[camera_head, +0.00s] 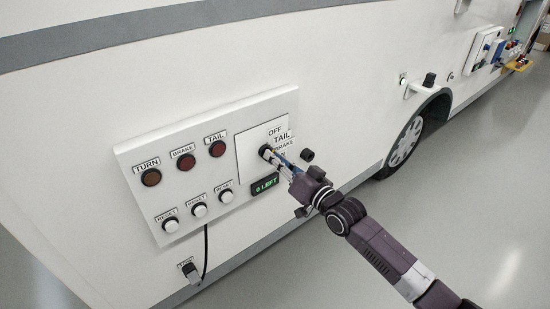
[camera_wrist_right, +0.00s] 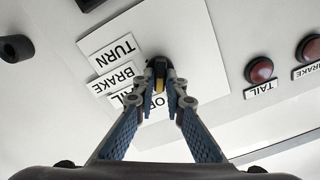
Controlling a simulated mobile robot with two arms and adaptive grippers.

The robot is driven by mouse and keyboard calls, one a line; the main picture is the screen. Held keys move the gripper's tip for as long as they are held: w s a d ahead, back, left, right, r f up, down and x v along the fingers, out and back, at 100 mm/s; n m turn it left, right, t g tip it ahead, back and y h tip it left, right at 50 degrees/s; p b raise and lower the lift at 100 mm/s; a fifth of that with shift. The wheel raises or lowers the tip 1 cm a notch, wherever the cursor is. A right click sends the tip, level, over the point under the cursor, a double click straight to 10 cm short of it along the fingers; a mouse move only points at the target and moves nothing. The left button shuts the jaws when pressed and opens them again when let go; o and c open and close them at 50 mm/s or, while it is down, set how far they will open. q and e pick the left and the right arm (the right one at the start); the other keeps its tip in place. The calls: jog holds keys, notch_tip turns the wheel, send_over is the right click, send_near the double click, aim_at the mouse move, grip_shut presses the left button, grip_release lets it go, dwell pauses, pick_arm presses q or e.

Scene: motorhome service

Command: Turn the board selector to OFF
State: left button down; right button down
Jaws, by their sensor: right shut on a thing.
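The selector board (camera_head: 225,252) is a white panel on the vehicle's side. Its dark selector knob (camera_head: 264,150) sits beside the labels OFF, TAIL, BRAKE and TURN, the lowest partly hidden by my gripper. My right gripper (camera_head: 271,155) reaches in from the right and is shut on the knob. In the wrist view, the two fingertips (camera_wrist_right: 160,90) are on either side of the black knob (camera_wrist_right: 159,64). A yellow mark on it points down towards the partly hidden OFF label (camera_wrist_right: 155,106). My left gripper is not in view.
A black peg (camera_head: 307,155) sticks out at right. A cable (camera_head: 206,250) hangs below. Open floor lies to the right.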

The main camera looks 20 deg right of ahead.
jog(key=shift+f, duration=0.15)
jog(key=c, duration=2)
grip_release()
jog(key=v, duration=1.2)
